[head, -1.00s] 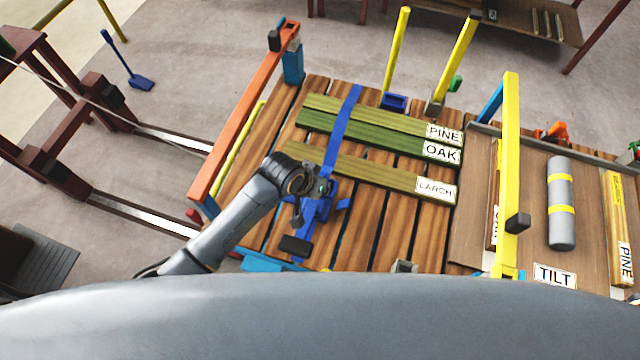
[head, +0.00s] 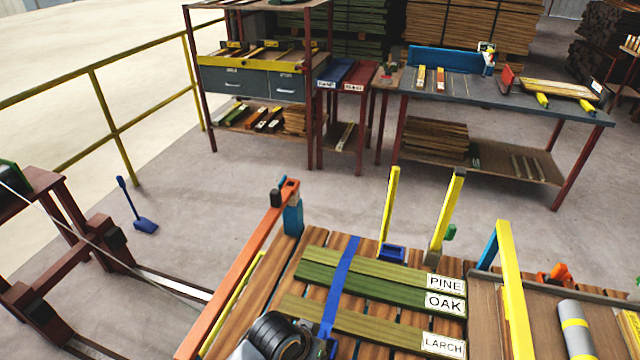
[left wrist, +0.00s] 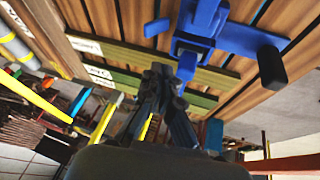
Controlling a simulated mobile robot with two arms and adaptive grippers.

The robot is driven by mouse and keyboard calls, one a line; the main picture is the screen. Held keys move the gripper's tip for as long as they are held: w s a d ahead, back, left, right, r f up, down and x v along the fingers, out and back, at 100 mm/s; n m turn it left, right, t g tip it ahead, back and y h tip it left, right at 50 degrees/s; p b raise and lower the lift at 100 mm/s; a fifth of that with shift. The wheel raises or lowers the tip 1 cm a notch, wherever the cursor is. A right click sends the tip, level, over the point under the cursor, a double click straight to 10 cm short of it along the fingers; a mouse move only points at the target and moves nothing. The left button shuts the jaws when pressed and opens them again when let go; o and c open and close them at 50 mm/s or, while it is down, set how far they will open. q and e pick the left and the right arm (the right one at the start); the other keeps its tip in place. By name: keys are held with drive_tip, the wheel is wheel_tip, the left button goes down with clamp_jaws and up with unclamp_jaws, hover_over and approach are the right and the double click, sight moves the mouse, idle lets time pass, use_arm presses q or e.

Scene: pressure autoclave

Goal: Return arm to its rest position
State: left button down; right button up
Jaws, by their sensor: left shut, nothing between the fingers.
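My left arm shows at the bottom edge of the head view, over the slatted wooden bed (head: 365,342). Its wrist hides part of the blue strap's lower end there. In the left wrist view my left gripper (left wrist: 168,78) is shut and empty, and its fingers point at the bed. The blue ratchet buckle (left wrist: 203,32) lies on the slats apart from the fingertips. The blue strap (head: 340,285) crosses boards labelled PINE (head: 400,273), OAK (head: 385,292) and LARCH (head: 385,327). My right gripper is not in view.
An orange bar (head: 240,265) runs along the bed's left side. Yellow posts (head: 391,210) stand at its far edge, and a yellow bar (head: 514,290) rises on the right. A shelf rack (head: 250,85) and a workbench (head: 500,95) stand behind. Clear floor lies between.

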use_arm(q)
drive_tip(key=s+a+r+n+y, duration=0.2)
drive_tip(key=s+a+r, duration=0.1)
drive_tip(key=s+a, duration=0.6)
drive_tip(key=s+a+r+n+y, duration=0.1)
drive_tip(key=s+a+r+y, duration=0.1)
drive_tip(key=s+a, duration=0.8)
wheel_tip(320, 180, down, 28)
drive_tip(key=w+a+r+g+b, duration=0.1)
drive_tip(key=w+a+b, duration=0.1)
drive_tip(key=b, duration=0.1)
drive_tip(key=s+a+f+g+b, duration=0.1)
drive_tip(key=s+a+f+b, duration=0.1)
drive_tip(key=s+f, duration=1.6)
wheel_tip(320, 180, down, 3)
drive_tip(key=shift+a+f+b, duration=0.15)
drive_tip(key=shift+a+b, duration=0.2)
drive_tip(key=shift+b, duration=0.25)
